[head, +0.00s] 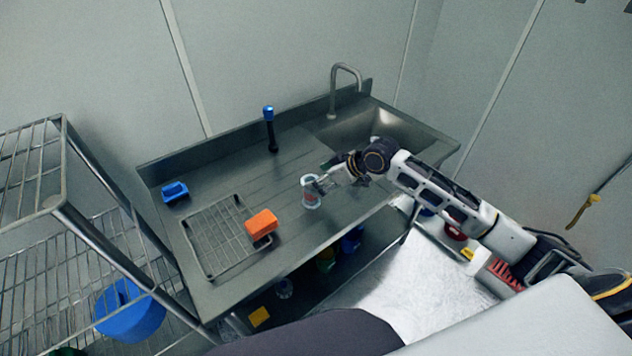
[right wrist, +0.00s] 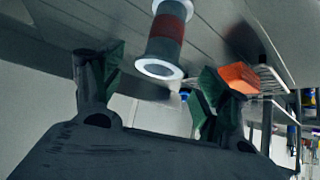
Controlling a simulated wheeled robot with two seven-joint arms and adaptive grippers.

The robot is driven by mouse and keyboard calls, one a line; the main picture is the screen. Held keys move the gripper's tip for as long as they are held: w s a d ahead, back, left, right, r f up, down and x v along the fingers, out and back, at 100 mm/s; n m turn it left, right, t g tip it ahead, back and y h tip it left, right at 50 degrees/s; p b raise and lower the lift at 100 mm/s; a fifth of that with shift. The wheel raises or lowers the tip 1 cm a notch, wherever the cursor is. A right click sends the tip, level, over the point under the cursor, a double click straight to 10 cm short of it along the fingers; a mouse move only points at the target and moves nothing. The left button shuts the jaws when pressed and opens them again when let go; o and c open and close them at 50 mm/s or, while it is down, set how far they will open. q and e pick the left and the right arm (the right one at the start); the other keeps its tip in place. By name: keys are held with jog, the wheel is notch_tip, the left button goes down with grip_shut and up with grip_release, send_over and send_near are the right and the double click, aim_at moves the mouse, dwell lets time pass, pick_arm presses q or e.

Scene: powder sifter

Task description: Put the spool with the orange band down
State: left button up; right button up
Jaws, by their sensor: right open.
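The spool (head: 310,192) stands on the steel counter, right of the orange block, in the head view. In the right wrist view the spool (right wrist: 165,38) has pale flanges and a dark reddish-orange band around a grey body; its upper end is cut off by the frame edge. My right gripper (head: 324,185) is at the spool's right side in the head view. In the right wrist view my right gripper (right wrist: 162,82) is open, its two green-padded fingers apart with the spool showing between and beyond them. No finger visibly grips it. My left gripper is not in view.
An orange block (head: 261,223) sits at the right edge of a wire rack (head: 207,243). A blue block (head: 174,191) and a black stand with a blue top (head: 269,128) are further back. The sink (head: 375,130) is right, a wire shelf (head: 60,200) left.

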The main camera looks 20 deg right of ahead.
jog(key=v, duration=0.6)
jog(key=shift+s+r+b, duration=0.2)
jog(key=shift+b, duration=0.1)
